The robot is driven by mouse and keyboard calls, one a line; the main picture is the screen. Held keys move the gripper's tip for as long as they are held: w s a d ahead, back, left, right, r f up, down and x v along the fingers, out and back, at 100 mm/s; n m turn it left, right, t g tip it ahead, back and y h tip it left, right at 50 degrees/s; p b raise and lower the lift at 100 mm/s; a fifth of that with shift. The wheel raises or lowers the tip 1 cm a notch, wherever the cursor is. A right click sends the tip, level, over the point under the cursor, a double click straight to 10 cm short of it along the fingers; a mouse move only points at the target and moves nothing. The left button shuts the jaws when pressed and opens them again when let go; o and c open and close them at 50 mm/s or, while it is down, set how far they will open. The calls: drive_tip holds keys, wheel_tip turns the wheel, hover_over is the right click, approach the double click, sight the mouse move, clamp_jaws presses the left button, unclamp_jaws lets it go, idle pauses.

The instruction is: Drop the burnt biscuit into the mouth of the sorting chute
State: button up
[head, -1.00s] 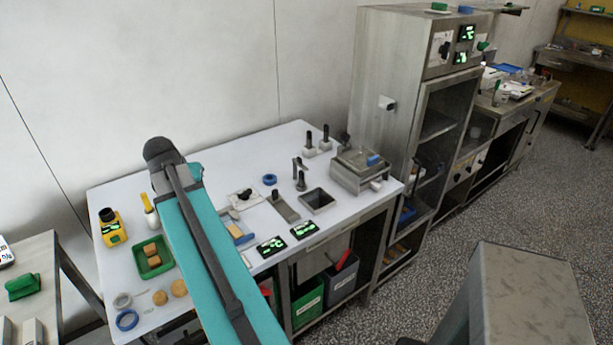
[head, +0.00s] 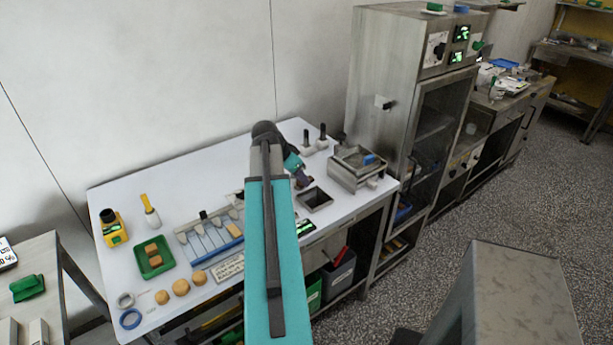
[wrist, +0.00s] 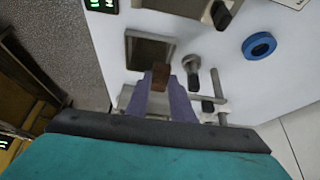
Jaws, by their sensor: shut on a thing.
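The burnt biscuit (wrist: 160,74) is a small dark brown piece between the fingertips of my gripper (wrist: 161,82) in the wrist view. My gripper is shut on it. The mouth of the sorting chute (wrist: 150,35) is a square steel-rimmed opening with a dark inside. In the wrist view the biscuit overlaps the near edge of this opening; its height above the rim is hard to judge. In the head view my gripper (head: 303,181) is just left of and behind the chute mouth (head: 322,209). The biscuit cannot be made out clearly there.
A steel box with a blue item (head: 368,159) stands right of the chute. Black-handled posts (head: 322,135) stand behind it. A blue ring (wrist: 259,45) lies nearby. A green tray (head: 165,267) and several round biscuits (head: 181,288) are at the table's left.

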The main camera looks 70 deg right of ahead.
drive_tip(key=shift+s+d+m, duration=0.15)
drive_tip(key=shift+s+d, duration=0.05)
drive_tip(key=shift+s, duration=0.25)
drive_tip(key=shift+s+d+m, duration=0.15)
drive_tip(key=shift+s, duration=0.3)
drive_tip(key=shift+f, duration=0.2)
drive_tip(key=shift+f+b, duration=1.3)
drive_tip(key=shift+f, duration=1.55)
drive_tip(key=o, duration=0.7)
drive_tip(key=shift+o, duration=0.8)
drive_tip(key=shift+w, duration=0.1)
drive_tip(key=shift+r, duration=0.1)
